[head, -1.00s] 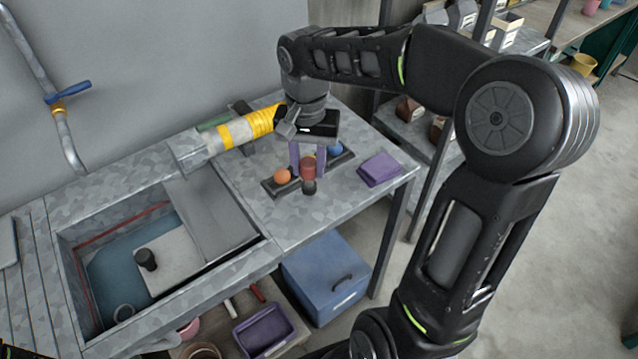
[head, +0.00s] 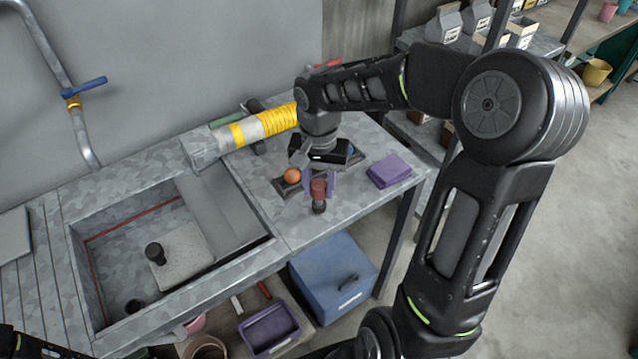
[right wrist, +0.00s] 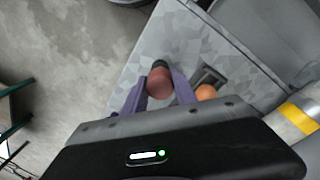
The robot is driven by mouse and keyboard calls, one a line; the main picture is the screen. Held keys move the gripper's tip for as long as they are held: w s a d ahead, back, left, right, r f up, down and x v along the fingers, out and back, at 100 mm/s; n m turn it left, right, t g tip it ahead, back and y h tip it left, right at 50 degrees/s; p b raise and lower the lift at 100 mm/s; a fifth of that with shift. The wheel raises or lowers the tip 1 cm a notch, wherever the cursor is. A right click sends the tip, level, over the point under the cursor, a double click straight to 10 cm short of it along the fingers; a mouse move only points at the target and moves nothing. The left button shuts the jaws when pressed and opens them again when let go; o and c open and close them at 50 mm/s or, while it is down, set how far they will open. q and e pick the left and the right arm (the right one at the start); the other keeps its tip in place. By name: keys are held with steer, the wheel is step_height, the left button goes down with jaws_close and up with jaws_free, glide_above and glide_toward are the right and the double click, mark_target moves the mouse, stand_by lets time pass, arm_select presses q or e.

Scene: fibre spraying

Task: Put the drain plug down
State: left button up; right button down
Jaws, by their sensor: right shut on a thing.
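My right gripper (head: 318,181) has purple fingers and points down over the counter right of the sink. It is shut on the drain plug (head: 318,190), a reddish-brown piece with a dark lower end. The plug is upright at the counter's front part; I cannot tell whether its lower end touches the counter. In the right wrist view the plug (right wrist: 160,82) sits between the two fingers (right wrist: 158,95). The sink (head: 100,255) shows a dark round drain hole (head: 134,305) at its front.
An orange ball (head: 292,175) sits in a dark holder just left of the gripper. A purple cloth (head: 389,170) lies to the right, and a yellow-and-grey cylinder (head: 240,132) behind. A black knob-like piece (head: 155,252) stands on a pale board in the sink.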

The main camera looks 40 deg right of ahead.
steer(key=shift+f, duration=0.15)
steer(key=c, duration=1)
jaws_free()
step_height(320, 180, up, 12)
steer(key=shift+r+b, duration=0.2)
steer(key=shift+b, duration=0.15)
